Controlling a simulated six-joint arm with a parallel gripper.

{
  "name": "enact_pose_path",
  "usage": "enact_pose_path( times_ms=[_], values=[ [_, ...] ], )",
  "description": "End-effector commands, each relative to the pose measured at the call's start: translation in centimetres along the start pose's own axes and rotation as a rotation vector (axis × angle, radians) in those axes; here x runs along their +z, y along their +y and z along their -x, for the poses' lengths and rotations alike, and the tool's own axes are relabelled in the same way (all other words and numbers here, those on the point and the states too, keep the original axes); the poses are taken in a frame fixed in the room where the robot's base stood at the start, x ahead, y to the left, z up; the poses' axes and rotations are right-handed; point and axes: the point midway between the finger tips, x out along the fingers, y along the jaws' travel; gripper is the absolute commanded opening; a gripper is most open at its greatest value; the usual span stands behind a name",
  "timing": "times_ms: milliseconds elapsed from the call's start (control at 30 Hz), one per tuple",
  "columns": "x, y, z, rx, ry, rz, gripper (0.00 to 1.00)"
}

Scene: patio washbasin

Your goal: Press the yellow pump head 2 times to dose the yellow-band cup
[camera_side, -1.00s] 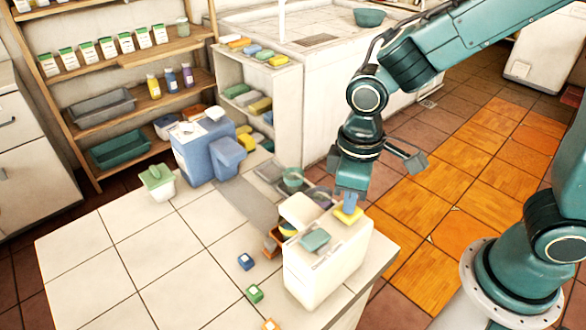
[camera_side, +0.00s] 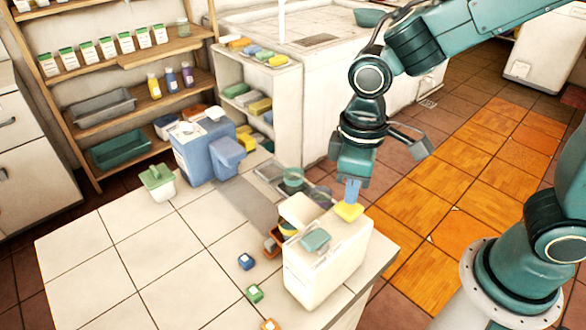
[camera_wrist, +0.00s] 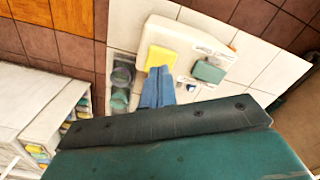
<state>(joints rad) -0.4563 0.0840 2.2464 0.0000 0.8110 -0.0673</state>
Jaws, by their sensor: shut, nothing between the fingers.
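The yellow pump head (camera_side: 348,211) sits at the back right of a white dispenser box (camera_side: 326,262); it also shows in the wrist view (camera_wrist: 160,58). A teal pump head (camera_side: 314,240) is on the same box, nearer the camera. My gripper (camera_side: 351,200) points down with its blue fingers shut and empty, right over the yellow head. The fingers (camera_wrist: 157,92) overlap the head's near edge in the wrist view; I cannot tell whether they touch it. A cup with a yellow band (camera_side: 288,229) stands left of the box, partly hidden by it.
A blue dispenser (camera_side: 205,150) and a white tub with a green top (camera_side: 158,182) stand farther back. The counter's left part (camera_side: 120,260) is clear.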

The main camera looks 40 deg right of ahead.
Motion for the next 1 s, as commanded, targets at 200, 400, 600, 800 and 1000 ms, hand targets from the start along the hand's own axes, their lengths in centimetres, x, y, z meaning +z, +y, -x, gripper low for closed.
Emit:
enact_pose_path(
  times_ms=[200, 400, 600, 800, 1000],
  values=[
    [0.0, 0.0, 0.0, 0.0, 0.0, 0.0, 0.0],
    [0.0, 0.0, 0.3, 0.0, 0.001, 0.0, 0.0],
    [0.0, 0.0, 1.5, 0.0, 0.001, 0.0, 0.0],
    [-0.1, 0.0, 3.0, 0.0, 0.002, 0.0, 0.0],
    [-0.1, 0.0, 4.4, 0.0, 0.002, 0.0, 0.0]
  ],
)
